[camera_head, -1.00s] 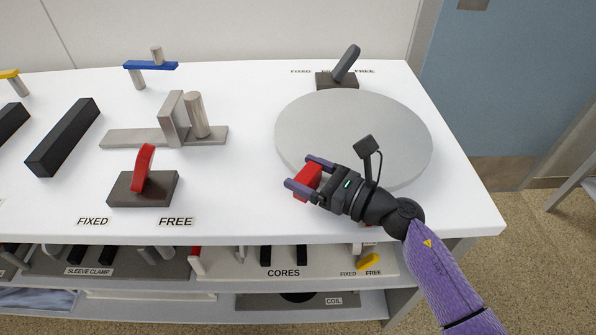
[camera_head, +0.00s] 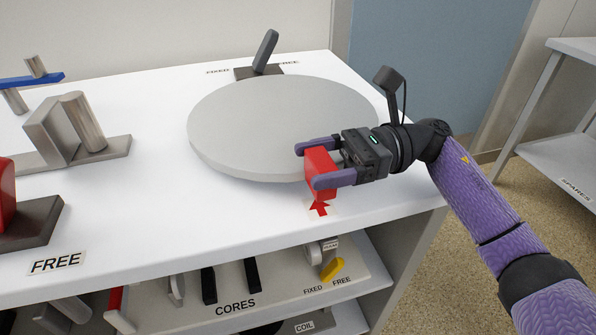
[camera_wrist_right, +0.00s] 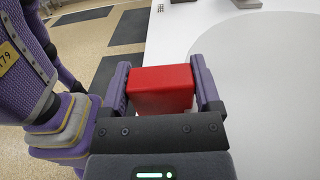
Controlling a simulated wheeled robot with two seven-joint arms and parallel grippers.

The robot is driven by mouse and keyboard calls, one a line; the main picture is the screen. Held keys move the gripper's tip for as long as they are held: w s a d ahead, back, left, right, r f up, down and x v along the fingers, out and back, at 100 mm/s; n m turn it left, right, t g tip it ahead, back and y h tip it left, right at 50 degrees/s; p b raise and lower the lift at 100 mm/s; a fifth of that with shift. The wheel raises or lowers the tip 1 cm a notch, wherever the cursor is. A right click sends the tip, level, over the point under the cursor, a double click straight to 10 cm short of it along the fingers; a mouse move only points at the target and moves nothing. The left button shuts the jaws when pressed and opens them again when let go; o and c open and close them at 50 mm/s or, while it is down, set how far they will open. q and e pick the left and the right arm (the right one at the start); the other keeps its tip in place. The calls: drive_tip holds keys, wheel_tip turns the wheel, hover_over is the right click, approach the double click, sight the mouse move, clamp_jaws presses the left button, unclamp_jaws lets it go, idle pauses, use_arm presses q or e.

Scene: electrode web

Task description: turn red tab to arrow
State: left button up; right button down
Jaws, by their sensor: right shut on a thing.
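The red tab (camera_head: 321,175) is a red block at the front right rim of the round grey disc (camera_head: 270,125). My right gripper (camera_head: 317,165) is shut on it, one purple finger on each side. In the right wrist view the red tab (camera_wrist_right: 161,89) sits between the two fingers. A red arrow (camera_head: 320,208) is marked on the white table top just in front of the tab, and the tab stands at it, nearly lined up. Whether they line up exactly I cannot tell. My left gripper is not in view.
A dark lever (camera_head: 265,52) on a base stands behind the disc, between FIXED and FREE labels. A grey metal stand (camera_head: 65,130) and a red lever (camera_head: 6,195) are at left. A shelf with cores (camera_head: 235,285) lies below. The table's front right is clear.

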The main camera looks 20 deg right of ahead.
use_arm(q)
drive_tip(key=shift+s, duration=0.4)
use_arm(e)
drive_tip(key=shift+d, duration=0.15)
drive_tip(key=shift+c, duration=1.2)
unclamp_jaws()
drive_tip(key=shift+o, duration=1.2)
drive_tip(key=shift+d, duration=0.4)
drive_tip(key=d, duration=0.8)
drive_tip(key=shift+d, duration=0.15)
drive_tip(key=shift+s+d, duration=0.1)
drive_tip(key=shift+d, duration=0.35)
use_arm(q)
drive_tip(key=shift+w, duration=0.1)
